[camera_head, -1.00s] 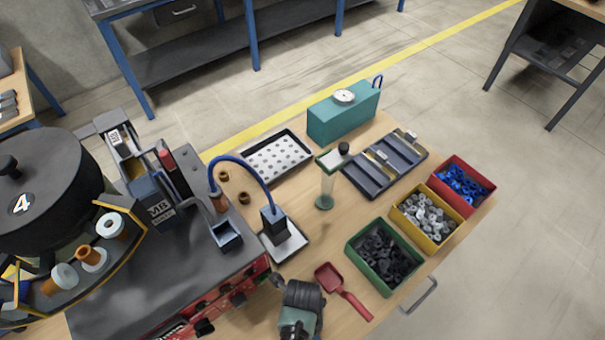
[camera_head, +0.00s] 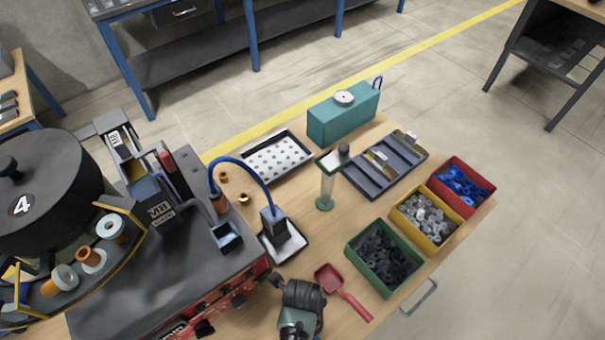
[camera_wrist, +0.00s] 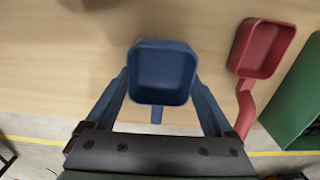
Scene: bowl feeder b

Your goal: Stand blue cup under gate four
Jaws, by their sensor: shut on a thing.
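The blue cup (camera_wrist: 163,70), a square open cup with a short stub handle, is between the two blue fingers of my gripper (camera_wrist: 162,85) in the wrist view. The fingers are shut on it from both sides. The cup looks empty and is above the wooden bench. In the head view my dark wrist is at the bench's front, and it hides the cup and fingertips. The round feeder bowl marked 4 (camera_head: 60,190) is at the left. A small blue open box (camera_head: 228,236) sits at the grey plate's edge.
A red scoop (camera_head: 340,285) lies right of my gripper; it also shows in the wrist view (camera_wrist: 265,48). Green (camera_head: 360,280), yellow (camera_head: 412,240) and red (camera_head: 480,205) bins stand at the right. A tool with a blue hose (camera_head: 250,165) arches behind my gripper.

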